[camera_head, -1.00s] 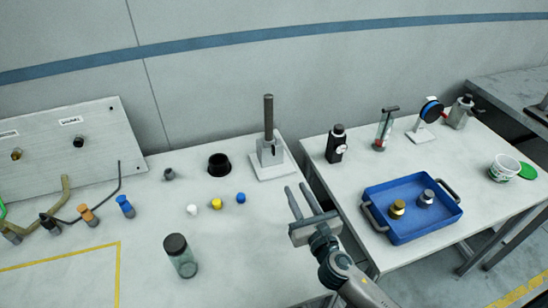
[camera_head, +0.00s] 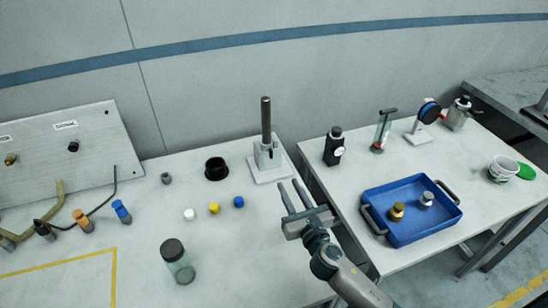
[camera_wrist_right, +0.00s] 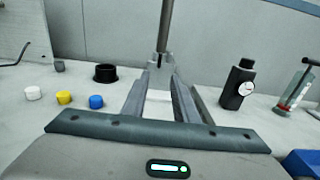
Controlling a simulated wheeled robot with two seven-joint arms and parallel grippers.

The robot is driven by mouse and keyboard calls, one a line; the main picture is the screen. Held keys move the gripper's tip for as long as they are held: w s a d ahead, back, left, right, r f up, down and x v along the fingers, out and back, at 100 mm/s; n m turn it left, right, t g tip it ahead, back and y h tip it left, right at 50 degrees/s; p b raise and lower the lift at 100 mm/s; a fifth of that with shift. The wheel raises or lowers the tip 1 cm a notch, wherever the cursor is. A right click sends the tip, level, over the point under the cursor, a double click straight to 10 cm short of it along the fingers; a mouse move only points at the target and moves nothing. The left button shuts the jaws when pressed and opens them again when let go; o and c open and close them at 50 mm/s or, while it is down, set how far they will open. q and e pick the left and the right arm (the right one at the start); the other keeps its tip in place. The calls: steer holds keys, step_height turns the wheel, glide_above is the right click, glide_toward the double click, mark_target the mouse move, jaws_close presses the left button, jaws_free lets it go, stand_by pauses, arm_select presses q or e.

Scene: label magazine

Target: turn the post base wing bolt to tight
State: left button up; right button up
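The post (camera_head: 266,118) stands upright on a pale square base plate (camera_head: 270,173) near the right edge of the left table. A grey block (camera_head: 267,152) wraps the foot of the post; the wing bolt is too small to make out for certain. My right gripper (camera_head: 290,192) is open and empty, in front of the base and apart from it in the head view. In the right wrist view the post (camera_wrist_right: 165,30) and its block (camera_wrist_right: 160,68) show beyond and between the two open fingers (camera_wrist_right: 160,95). My left gripper is not in view.
A black ring (camera_head: 216,169) and white, yellow (camera_head: 214,208) and blue caps lie left of the base. A jar (camera_head: 177,261) stands in front. A gap separates the right table, which holds a black bottle with a gauge (camera_head: 334,146) and a blue tray (camera_head: 412,238).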

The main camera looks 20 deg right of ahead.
mark_target(272, 154)
steer(key=w, duration=0.9)
steer(key=w+p, duration=0.1)
steer(key=w, duration=0.4)
steer(key=shift+w+a, duration=0.1)
steer(key=shift+a, duration=0.2)
jaws_close()
